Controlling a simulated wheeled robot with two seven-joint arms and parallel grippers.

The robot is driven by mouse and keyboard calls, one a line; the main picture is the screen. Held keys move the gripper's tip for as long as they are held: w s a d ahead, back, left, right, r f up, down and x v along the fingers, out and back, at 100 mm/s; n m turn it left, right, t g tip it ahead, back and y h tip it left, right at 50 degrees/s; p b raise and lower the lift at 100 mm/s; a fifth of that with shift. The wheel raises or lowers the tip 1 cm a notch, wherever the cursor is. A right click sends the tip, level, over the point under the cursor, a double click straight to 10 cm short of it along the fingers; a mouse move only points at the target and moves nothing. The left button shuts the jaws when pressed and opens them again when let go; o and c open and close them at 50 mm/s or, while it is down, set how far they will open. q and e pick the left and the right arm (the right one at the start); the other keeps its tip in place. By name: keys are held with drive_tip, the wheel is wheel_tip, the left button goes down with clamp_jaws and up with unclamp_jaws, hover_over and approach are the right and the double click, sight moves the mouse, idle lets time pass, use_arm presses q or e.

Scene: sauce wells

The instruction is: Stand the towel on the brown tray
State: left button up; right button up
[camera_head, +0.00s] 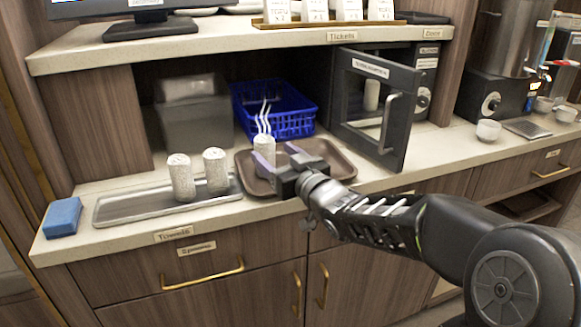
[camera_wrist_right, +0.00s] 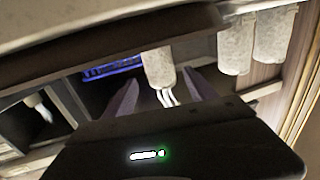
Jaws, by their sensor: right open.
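A pale rolled towel (camera_head: 264,147) stands upright on the brown tray (camera_head: 333,160), with white wavy wisps above its top. My right gripper (camera_head: 279,158) is open at the towel, low over the brown tray. In the right wrist view, which looks upside down, the towel (camera_wrist_right: 158,68) appears between the two spread purple fingers (camera_wrist_right: 161,92), with a gap on each side. I cannot tell whether a finger touches it. Two more towels (camera_head: 182,177) (camera_head: 215,171) stand on the grey tray to the left. My left gripper is not in view.
A dark cabinet's glass door (camera_head: 375,105) stands open to the right, with a white roll visible through it. A blue basket (camera_head: 288,117) is behind the brown tray. A blue sponge (camera_head: 62,217) lies at the left. A shelf (camera_head: 240,36) overhangs the counter.

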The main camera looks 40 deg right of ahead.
drive_tip(key=s+a, duration=0.1)
drive_tip(key=s, duration=0.6)
drive_tip(key=shift+p, duration=0.3)
